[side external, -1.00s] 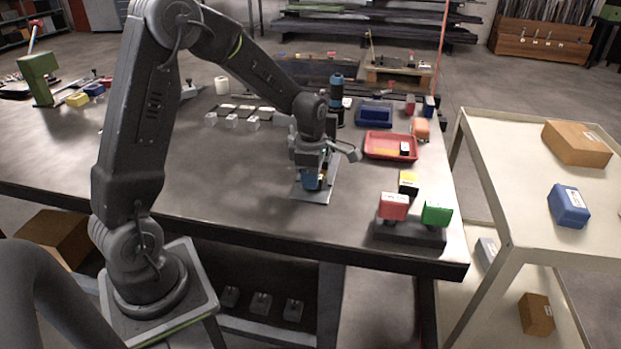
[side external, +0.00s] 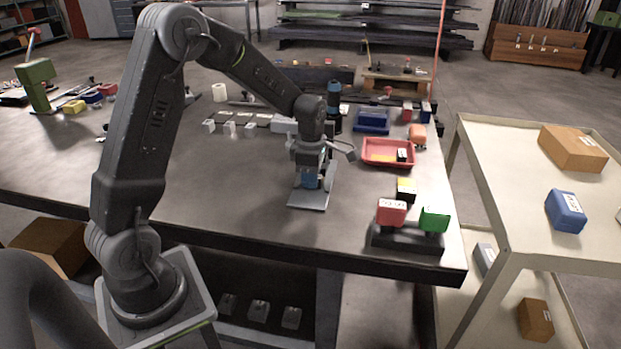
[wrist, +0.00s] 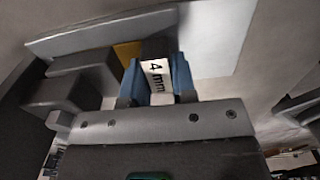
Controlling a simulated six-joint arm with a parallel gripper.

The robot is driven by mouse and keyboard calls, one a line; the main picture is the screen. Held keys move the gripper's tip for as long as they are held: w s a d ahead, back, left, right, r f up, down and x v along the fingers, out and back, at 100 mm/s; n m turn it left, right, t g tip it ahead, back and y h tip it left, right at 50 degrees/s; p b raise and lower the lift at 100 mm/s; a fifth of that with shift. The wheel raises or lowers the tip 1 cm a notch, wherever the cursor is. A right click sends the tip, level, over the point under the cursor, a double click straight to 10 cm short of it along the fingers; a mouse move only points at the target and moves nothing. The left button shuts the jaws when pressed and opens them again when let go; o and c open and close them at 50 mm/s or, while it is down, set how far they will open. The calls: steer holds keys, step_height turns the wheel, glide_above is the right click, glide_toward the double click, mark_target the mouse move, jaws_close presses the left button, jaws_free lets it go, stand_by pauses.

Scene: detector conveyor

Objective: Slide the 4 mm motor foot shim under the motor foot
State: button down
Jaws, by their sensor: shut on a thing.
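My gripper (side external: 311,182) points down over a flat grey plate (side external: 305,203) on the bench. In the wrist view its two blue fingertips (wrist: 160,85) are shut on a small piece with a white label reading "4 mm", the 4 mm shim (wrist: 158,72). The pale plate also shows beyond the fingers (wrist: 215,45). A yellow-orange patch (wrist: 127,50) lies just left of the shim. Dark grey blocky shapes stand at the left of the wrist view; I cannot tell whether they include the motor foot. The shim's far end and any contact with the foot are hidden.
Right of my gripper are a red tray (side external: 387,163), a yellow-black block (side external: 406,189), and a red block (side external: 391,212) and green block (side external: 434,219) on a dark stand. Small pale blocks (side external: 229,128) line the bench behind.

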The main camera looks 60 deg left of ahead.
steer(key=shift+w+a, duration=0.45)
steer(key=c, duration=0.9)
jaws_free()
steer(key=shift+c, duration=0.2)
steer(key=shift+w+a, duration=0.1)
steer(key=shift+a, duration=0.05)
steer(key=shift+c, duration=0.2)
steer(key=shift+r, duration=0.1)
